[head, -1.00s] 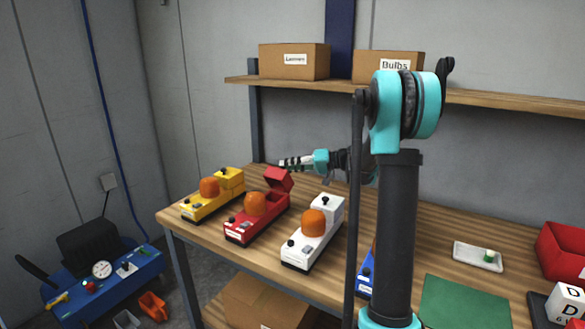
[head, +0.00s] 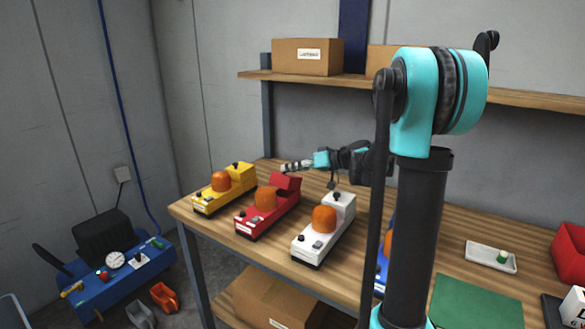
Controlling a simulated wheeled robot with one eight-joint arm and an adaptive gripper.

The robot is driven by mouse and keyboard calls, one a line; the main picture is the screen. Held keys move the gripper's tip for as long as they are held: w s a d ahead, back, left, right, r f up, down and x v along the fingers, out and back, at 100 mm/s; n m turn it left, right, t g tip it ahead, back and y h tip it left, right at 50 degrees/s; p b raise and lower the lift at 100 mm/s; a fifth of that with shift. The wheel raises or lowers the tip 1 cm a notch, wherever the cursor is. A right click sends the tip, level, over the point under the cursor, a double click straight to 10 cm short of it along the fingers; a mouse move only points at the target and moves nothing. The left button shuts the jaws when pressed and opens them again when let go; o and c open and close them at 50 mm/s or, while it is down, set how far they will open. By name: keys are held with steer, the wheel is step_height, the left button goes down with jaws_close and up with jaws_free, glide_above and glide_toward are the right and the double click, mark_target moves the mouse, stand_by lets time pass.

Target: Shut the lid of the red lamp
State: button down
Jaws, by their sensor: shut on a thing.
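The red lamp (head: 262,209) stands on the workbench between the yellow and white lamps, with an orange dome on top. Its red lid (head: 286,182) is at the back end, tilted and partly raised. My gripper (head: 288,167) reaches in from the right, just above and behind the lid's top edge. Its pale, dark-banded fingers look shut, with the lid the closest thing to them. The exact contact is too small to make out.
The yellow lamp (head: 223,189) is left of the red one, the white lamp (head: 324,229) right of it. A blue lamp is mostly hidden behind my arm. A shelf (head: 300,83) with cardboard boxes (head: 307,58) runs above. A tray (head: 490,256) and green mat (head: 475,305) lie right.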

stand_by(0.4)
steer(key=c, duration=1.4)
jaws_free()
steer(key=v, duration=1.2)
steer(key=shift+s+a, duration=0.1)
steer(key=shift+s, duration=0.1)
